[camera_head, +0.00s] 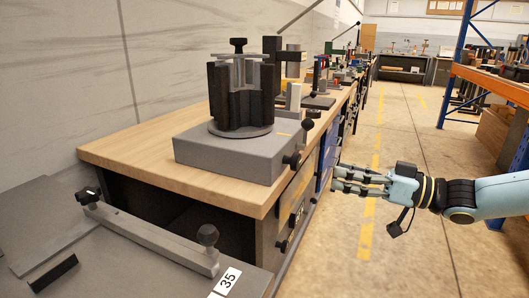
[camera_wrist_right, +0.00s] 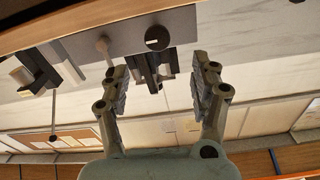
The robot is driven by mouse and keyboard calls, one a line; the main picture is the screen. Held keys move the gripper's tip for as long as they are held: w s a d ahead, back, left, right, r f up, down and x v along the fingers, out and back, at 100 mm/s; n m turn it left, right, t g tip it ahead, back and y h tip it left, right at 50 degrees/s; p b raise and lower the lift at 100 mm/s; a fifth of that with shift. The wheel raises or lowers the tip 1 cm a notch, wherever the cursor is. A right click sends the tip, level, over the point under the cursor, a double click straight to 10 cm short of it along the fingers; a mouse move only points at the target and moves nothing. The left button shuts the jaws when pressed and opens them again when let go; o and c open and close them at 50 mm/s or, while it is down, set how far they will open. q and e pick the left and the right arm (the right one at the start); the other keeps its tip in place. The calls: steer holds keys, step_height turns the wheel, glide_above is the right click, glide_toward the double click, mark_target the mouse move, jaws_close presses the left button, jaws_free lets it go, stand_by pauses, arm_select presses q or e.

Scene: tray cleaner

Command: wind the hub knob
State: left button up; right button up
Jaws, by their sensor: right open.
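The tray cleaner is a grey box base (camera_head: 225,155) on a wooden bench, with a round plate carrying dark upright blocks. A black knob (camera_head: 238,44) stands on top at the centre of these blocks. Two more dark knobs (camera_head: 291,159) stick out at the base's right side. I cannot tell for certain which is the hub knob. My right gripper (camera_head: 336,180) is right of the bench, apart from the base, open and empty. In the right wrist view, upside down, a round dark knob with a white mark (camera_wrist_right: 157,38) shows beyond the open fingers (camera_wrist_right: 160,78). My left gripper is not in view.
The wooden bench top (camera_head: 130,153) has its edge left of my right gripper. A grey machine with a bar (camera_head: 150,238) and a 35 label stands in front. More devices line the bench behind. A blue and orange rack (camera_head: 455,65) stands right. The aisle floor is clear.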

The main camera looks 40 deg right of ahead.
mark_target(299, 162)
steer(key=shift+g, duration=0.3)
steer(key=b+x, duration=0.2)
steer(key=x, duration=0.1)
steer(key=b+x, duration=0.2)
steer(key=x, duration=0.1)
steer(key=b+x, duration=0.2)
steer(key=x, duration=0.1)
steer(key=shift+w+d+f+b, duration=0.1)
steer(key=shift+w+d+b, duration=0.1)
steer(key=shift+w+b, duration=0.15)
steer(key=shift+w+a, duration=0.1)
steer(key=shift+w, duration=0.05)
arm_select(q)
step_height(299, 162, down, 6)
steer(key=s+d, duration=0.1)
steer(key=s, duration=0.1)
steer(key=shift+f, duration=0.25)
arm_select(e)
steer(key=shift+c, duration=0.4)
steer(key=c, duration=1.1)
